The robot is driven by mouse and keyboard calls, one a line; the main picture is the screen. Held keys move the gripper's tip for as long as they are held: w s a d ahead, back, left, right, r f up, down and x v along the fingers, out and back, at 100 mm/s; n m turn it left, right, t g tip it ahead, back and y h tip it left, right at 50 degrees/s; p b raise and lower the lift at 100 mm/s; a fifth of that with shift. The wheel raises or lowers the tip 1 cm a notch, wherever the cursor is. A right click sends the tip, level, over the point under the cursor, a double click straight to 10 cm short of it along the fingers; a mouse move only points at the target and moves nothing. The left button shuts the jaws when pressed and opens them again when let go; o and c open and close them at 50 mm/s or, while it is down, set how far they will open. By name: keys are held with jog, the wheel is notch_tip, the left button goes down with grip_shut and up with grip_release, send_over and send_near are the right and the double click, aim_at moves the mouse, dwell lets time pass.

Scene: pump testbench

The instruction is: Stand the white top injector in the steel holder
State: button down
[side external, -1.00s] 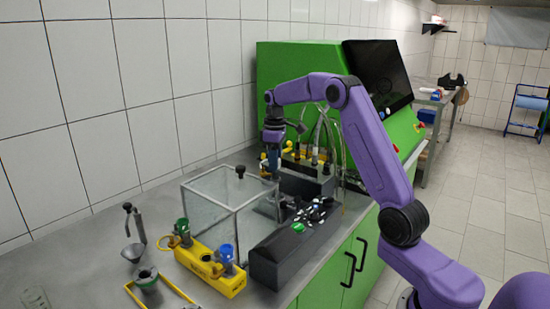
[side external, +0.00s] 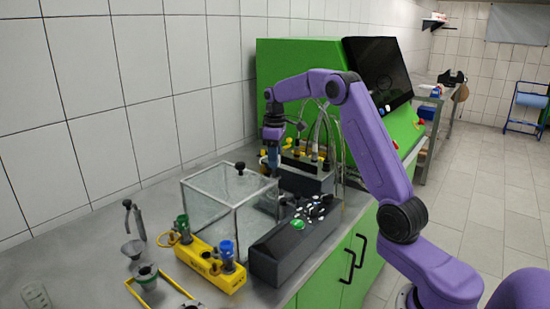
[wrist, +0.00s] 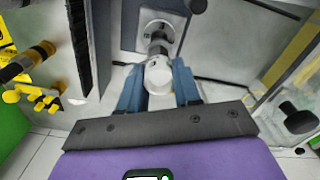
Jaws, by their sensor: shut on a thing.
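My gripper (wrist: 158,88) has blue fingers closed on the white top injector (wrist: 158,74), whose pale round end faces the wrist camera. The injector's body points away from the camera toward the steel holder (wrist: 146,22), a square plate with a round fitting. The injector's far end overlaps this fitting in the wrist view; I cannot tell how deep it sits or whether it touches. In the side view my gripper (side external: 272,158) points down behind the glass box, and the injector and holder are too small or hidden to make out.
A clear glass box (side external: 215,208) with a black knob stands close in front of my gripper. A dark block with yellow-capped parts (side external: 305,178) is just behind. A yellow rack (side external: 210,265) and a black case (side external: 290,250) stand nearer the camera.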

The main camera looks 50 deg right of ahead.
aim_at(275, 176)
jog(key=shift+f, duration=2.65)
dwell(1.3)
jog(key=c, duration=0.7)
grip_release()
jog(key=shift+r, duration=0.1)
jog(key=shift+r, duration=3.4)
